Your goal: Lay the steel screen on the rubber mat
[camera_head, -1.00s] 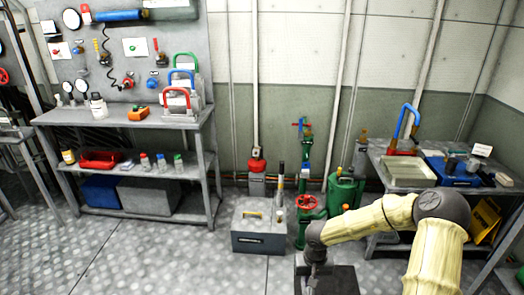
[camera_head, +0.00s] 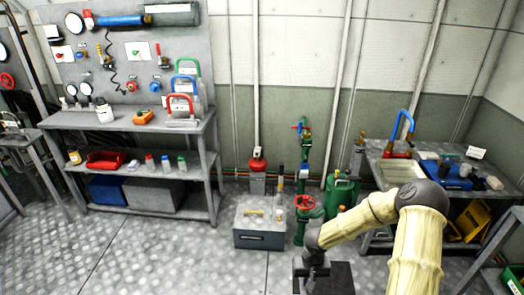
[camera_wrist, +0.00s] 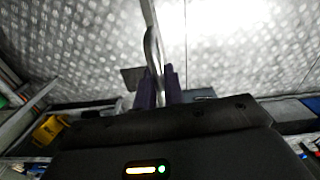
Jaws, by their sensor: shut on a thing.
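My gripper (camera_wrist: 160,85) shows in the wrist view as two dark purple fingers, shut on a thin, curved grey metal thing that seems to be the steel screen (camera_wrist: 150,46). It stands up between the fingers, nearly edge-on, above the patterned floor. In the head view my gripper (camera_head: 311,274) points down near the bottom edge, and what it holds is too small to make out.
A grey toolbox (camera_head: 259,224) and green pipework with a red handwheel (camera_head: 305,202) stand ahead on the floor. A workbench (camera_head: 130,123) is at left. A table at right bears a pale tray (camera_head: 381,182) and a blue tray (camera_head: 452,183). The floor at left is clear.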

